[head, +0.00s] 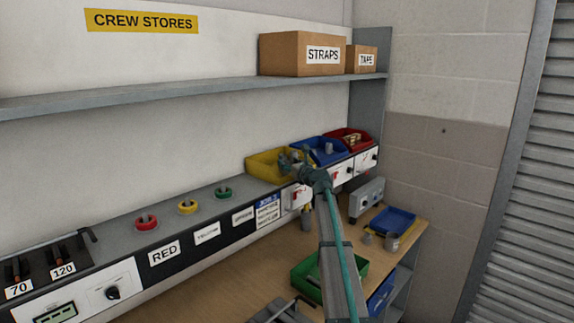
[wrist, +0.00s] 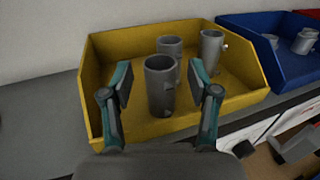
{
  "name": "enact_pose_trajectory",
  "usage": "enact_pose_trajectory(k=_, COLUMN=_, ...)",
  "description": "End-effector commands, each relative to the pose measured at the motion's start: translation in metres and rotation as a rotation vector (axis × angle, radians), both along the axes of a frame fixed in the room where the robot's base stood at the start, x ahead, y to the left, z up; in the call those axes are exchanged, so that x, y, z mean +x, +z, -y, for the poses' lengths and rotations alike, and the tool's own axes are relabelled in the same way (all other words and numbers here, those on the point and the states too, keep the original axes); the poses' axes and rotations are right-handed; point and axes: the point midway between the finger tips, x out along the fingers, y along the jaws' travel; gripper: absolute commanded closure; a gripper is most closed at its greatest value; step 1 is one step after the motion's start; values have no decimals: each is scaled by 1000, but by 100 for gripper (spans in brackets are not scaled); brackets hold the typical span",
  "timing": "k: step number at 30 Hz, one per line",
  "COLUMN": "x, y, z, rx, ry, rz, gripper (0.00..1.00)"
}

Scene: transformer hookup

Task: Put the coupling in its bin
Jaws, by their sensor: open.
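The yellow bin (head: 262,166) stands on the ledge at the back; in the wrist view the yellow bin (wrist: 100,62) holds three grey cylindrical couplings. The nearest coupling (wrist: 160,92) stands upright between my open fingers, with a gap on each side. A second coupling (wrist: 170,46) stands just behind it, and a third (wrist: 212,50) is toward the bin's right back corner. My gripper (head: 298,160) is over the yellow bin in the head view; in the wrist view my gripper (wrist: 162,80) is open and holds nothing.
A blue bin (head: 322,148) with grey fittings and a red bin (head: 350,138) stand right of the yellow one. A shelf (head: 200,94) with boxes runs above. Below, the workbench (head: 190,298) holds a green tray (head: 304,282), a blue tray (head: 400,218) and a grey cylinder (head: 391,242).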

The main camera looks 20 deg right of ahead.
Motion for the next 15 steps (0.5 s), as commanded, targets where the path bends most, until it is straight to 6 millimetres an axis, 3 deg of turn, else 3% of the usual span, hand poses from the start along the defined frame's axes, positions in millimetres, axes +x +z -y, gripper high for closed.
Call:
enact_pose_trajectory(k=9, x=-65, y=-4, z=5, rx=-1, ry=-1, rz=0, gripper=39)
enact_pose_trajectory(k=15, x=-91, y=-2, z=8, rx=0, ry=0, rz=0, gripper=39)
